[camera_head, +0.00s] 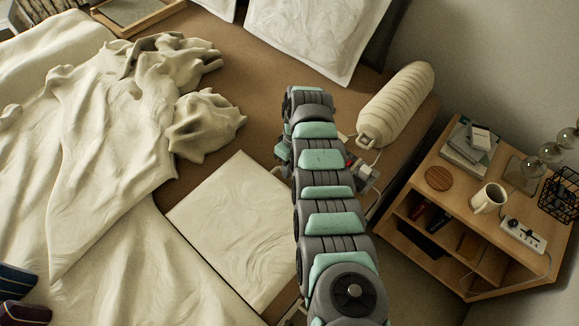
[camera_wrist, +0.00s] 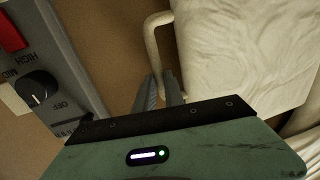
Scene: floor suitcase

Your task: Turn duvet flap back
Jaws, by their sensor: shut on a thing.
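The duvet flap (camera_head: 232,228) is a flat, cream, wavy-patterned panel on the brown bed surface, partly behind my arm in the head view. In the wrist view the cream panel (camera_wrist: 245,50) fills the upper right. A pale loop (camera_wrist: 152,45) stands out from its left edge. My gripper (camera_wrist: 160,92) has its fingers close together at the lower end of this loop and is shut on it. The exact contact is partly hidden. In the head view my fingers are hidden behind my arm. The crumpled cream duvet (camera_head: 105,130) lies to the left.
A grey control box (camera_wrist: 48,70) with a dial and red switch sits left of my fingers. A ribbed cream bolster (camera_head: 397,103) lies right of my arm. The wooden nightstand (camera_head: 415,180) holds a mug (camera_head: 488,198) and a power strip (camera_head: 523,235). Pillows (camera_head: 313,35) lie above.

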